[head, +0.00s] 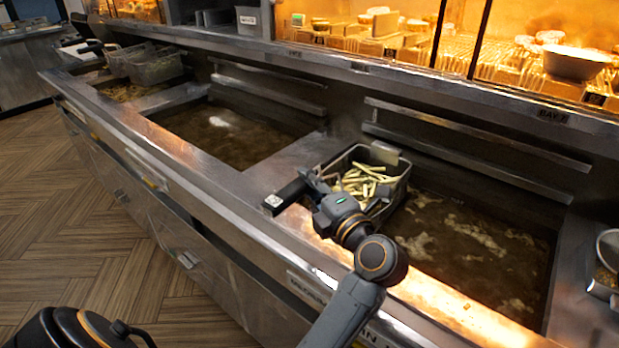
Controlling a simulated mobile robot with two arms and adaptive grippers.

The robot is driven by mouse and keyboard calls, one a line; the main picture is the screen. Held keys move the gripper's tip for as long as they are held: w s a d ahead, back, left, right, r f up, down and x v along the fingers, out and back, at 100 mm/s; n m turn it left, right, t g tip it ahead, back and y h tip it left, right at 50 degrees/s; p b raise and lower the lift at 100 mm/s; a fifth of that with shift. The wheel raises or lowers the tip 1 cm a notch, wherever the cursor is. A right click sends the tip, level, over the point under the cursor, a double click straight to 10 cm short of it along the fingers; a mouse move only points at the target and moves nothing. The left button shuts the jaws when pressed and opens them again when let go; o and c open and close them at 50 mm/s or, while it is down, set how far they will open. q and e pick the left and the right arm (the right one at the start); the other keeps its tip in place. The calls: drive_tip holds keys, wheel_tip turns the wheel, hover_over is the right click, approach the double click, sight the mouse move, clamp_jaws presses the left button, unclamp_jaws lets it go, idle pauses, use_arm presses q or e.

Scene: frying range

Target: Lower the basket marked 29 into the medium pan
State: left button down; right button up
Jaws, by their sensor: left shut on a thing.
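A wire basket (347,163) full of pale fries (362,180) is at the left side of the large right-hand pan (480,255), which has foamy patches on dark oil. Its dark handle (289,193) points left over the steel front ledge and carries a small white tag too small to read. My left gripper (315,186) is shut on the handle. I cannot tell how far the basket is above the oil. A middle pan (225,135) of dark oil lies to the left, with no basket in it. My right gripper is not in view.
Two empty-looking baskets (155,68) sit over the far-left pan (125,91). Steel rails (470,135) run along the back wall below the heated shelf of food. A metal container (607,250) stands at the right edge. The wooden floor (90,220) is clear.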

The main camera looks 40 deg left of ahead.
use_arm(q)
wheel_tip(320, 180, down, 7)
drive_tip(key=b, duration=0.4)
drive_tip(key=shift+f, duration=0.2)
drive_tip(key=shift+f+b, duration=0.3)
drive_tip(key=shift+f, duration=0.6)
idle(0.3)
drive_tip(key=c, duration=1.1)
unclamp_jaws()
drive_tip(key=shift+f, duration=0.15)
drive_tip(key=shift+d, duration=0.1)
